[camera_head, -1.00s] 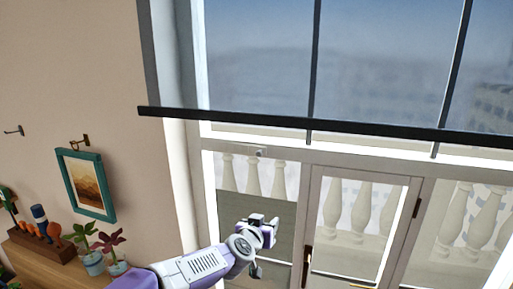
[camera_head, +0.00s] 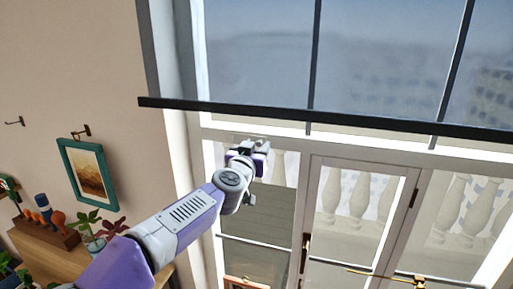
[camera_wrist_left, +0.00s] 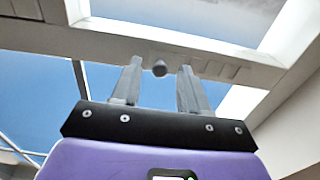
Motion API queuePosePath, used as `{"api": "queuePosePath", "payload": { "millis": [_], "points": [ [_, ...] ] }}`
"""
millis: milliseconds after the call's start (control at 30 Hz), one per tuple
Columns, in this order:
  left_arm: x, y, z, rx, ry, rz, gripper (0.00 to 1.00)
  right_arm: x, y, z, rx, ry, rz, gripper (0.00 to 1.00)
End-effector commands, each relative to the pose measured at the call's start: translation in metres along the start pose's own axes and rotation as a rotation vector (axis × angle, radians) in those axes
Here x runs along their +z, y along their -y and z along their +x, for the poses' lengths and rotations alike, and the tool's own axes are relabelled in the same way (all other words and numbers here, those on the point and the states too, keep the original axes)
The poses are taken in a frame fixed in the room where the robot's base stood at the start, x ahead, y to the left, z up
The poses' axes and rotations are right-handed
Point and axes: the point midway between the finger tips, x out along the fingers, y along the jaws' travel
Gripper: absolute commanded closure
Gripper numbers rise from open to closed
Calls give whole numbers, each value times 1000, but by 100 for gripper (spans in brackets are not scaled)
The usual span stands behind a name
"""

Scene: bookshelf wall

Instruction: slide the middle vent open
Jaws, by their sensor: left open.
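The vent (camera_wrist_left: 222,70) is a pale slotted strip on the white window frame bar in the left wrist view, with a small round grey knob (camera_wrist_left: 160,68) left of its visible slots. My left gripper (camera_wrist_left: 159,82) is open, its two fingers reaching up on either side of the knob with a gap to each. I cannot tell how deep the knob sits between them. In the head view my left gripper (camera_head: 250,152) is up at the frame bar above the left glass panel and hides most of the vent. My right gripper is not in view.
A dark horizontal bar (camera_head: 330,119) crosses the window above the gripper. A glazed door (camera_head: 350,215) stands to the right. A framed picture (camera_head: 87,175) hangs on the left wall above a wooden shelf with plants (camera_head: 88,228).

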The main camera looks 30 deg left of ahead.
Motion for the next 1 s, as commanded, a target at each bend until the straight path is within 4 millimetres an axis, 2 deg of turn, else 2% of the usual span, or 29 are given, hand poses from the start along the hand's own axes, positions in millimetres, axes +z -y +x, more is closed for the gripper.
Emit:
{"api": "queuePosePath", "payload": {
  "millis": [300, 367, 600, 1000],
  "points": [
    [0, 0, 3, 0, 0, 0, 56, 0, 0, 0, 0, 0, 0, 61],
    [0, 0, 3, 0, 0, 0, 63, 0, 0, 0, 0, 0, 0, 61],
    [0, 0, 3, 0, 0, 0, 100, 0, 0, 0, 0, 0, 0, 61],
    [-1, -5, 3, 1, 3, 1, 100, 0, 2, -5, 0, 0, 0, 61]
  ]
}}
